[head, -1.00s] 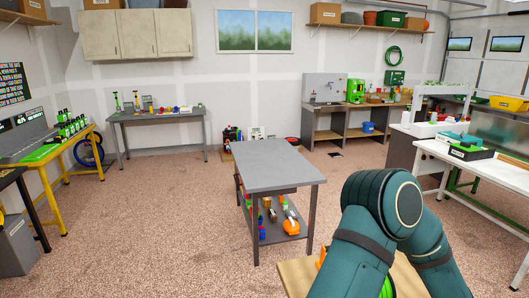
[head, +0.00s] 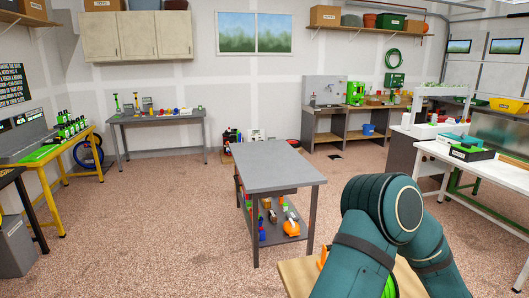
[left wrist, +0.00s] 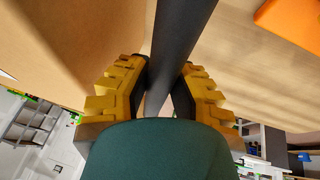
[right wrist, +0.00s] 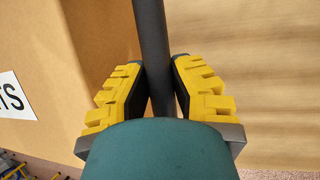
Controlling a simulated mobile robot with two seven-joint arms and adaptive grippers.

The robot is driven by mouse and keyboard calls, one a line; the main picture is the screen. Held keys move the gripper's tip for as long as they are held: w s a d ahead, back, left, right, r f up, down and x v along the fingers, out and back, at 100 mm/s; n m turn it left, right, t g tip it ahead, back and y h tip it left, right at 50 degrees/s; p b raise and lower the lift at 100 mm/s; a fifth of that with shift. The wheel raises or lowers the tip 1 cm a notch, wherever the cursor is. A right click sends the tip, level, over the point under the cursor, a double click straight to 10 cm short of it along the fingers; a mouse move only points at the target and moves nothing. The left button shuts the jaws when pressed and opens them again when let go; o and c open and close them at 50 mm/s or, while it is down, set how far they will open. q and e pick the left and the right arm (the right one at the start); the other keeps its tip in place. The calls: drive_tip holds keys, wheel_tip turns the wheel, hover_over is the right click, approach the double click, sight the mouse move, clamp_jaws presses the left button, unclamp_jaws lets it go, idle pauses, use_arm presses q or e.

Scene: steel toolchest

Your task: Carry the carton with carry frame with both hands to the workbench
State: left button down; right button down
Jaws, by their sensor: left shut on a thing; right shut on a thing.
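In the left wrist view my left gripper (left wrist: 167,72) is shut on a dark bar of the carry frame (left wrist: 182,22). The brown carton (left wrist: 60,40) is beside the bar. In the right wrist view my right gripper (right wrist: 160,68) is shut on another part of the dark carry frame (right wrist: 150,22). There the carton (right wrist: 85,45) shows a white label ending in "TS". In the head view my own arm covers the lower right, and neither gripper shows. I cannot tell which bench is the workbench.
A grey table (head: 265,165) with a loaded lower shelf stands ahead. A wooden surface (head: 295,275) shows beside my arm, with an orange thing (left wrist: 290,22) on it. A yellow bench (head: 45,152) is left, a white bench (head: 490,170) right. Floor is clear left of the table.

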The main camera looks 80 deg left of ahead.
use_arm(q)
drive_tip(key=shift+s+d+f, duration=0.1)
drive_tip(key=shift+d+f, duration=0.05)
drive_tip(key=shift+f, duration=0.1)
use_arm(e)
drive_tip(key=shift+s+a+f, duration=0.15)
drive_tip(key=shift+a+f, duration=0.05)
drive_tip(key=shift+f, duration=0.1)
use_arm(q)
drive_tip(key=c, duration=1)
unclamp_jaws()
drive_tip(key=shift+o, duration=1)
use_arm(e)
drive_tip(key=shift+d+f, duration=0.1)
drive_tip(key=c, duration=0.8)
unclamp_jaws()
drive_tip(key=shift+d, duration=0.1)
